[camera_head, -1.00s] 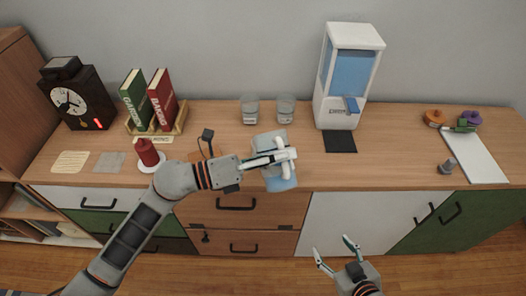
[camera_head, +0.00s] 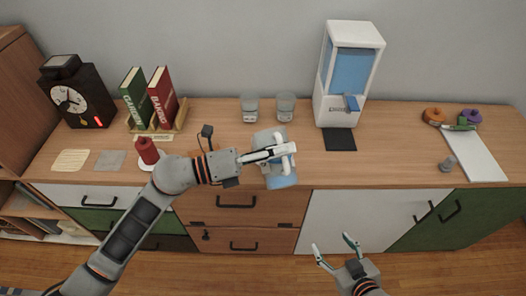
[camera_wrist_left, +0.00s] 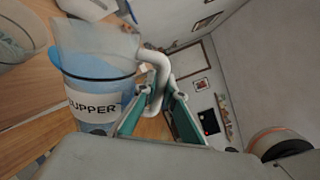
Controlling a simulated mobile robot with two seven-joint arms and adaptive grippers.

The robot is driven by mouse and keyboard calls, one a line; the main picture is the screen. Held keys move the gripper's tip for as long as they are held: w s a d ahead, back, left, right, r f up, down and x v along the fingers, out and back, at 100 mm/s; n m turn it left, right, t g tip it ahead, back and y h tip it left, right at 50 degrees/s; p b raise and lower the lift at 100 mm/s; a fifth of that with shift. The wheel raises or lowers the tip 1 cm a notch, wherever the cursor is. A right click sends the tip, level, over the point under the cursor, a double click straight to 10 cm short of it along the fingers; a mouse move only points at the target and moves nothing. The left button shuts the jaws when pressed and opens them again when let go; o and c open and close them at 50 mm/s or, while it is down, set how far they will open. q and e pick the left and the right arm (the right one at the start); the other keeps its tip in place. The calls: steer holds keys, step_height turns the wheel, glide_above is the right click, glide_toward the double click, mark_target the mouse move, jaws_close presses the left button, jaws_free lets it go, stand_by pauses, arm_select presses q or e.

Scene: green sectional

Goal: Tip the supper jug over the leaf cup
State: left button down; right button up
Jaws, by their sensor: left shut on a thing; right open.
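The supper jug (camera_head: 279,180), clear with blue liquid and a handle, is at the counter's front edge in the head view. My left gripper (camera_head: 286,154) is shut on its handle. In the left wrist view the jug (camera_wrist_left: 92,72) shows a "SUPPER" label, and the gripper (camera_wrist_left: 162,98) grips the handle. The jug looks tilted in the head view. Two clear glasses, the left glass (camera_head: 249,108) and the right glass (camera_head: 285,107), stand behind it; no leaf mark is readable on either. My right gripper (camera_head: 331,242) is open and empty, in front of the cabinets.
A water dispenser (camera_head: 348,75) stands at the back with a dark mat (camera_head: 340,139) before it. Books (camera_head: 150,98), a clock (camera_head: 73,95) and a red candle (camera_head: 147,150) are at left. A white board (camera_head: 476,156) lies at right. The counter right of the jug is largely clear.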

mark_target(279, 136)
arm_select(q)
steer(key=shift+r, duration=0.2)
steer(key=shift+w+a+r+n, duration=0.1)
steer(key=shift+w+r+n, duration=0.2)
steer(key=shift+n, duration=0.1)
steer(key=shift+w+a+r+n, duration=0.25)
steer(key=shift+w+r+n, duration=0.55)
steer(key=shift+r+n, duration=0.2)
stand_by(2.4)
steer(key=shift+f, duration=0.1)
steer(key=s+f+m+b, duration=0.2)
steer(key=b, duration=0.1)
steer(key=shift+s+d+m, duration=0.1)
steer(key=shift+d+m, duration=0.2)
steer(key=shift+m, duration=0.1)
steer(key=shift+s+d+f, duration=0.1)
steer(key=shift+s, duration=0.05)
steer(key=shift+m, duration=0.3)
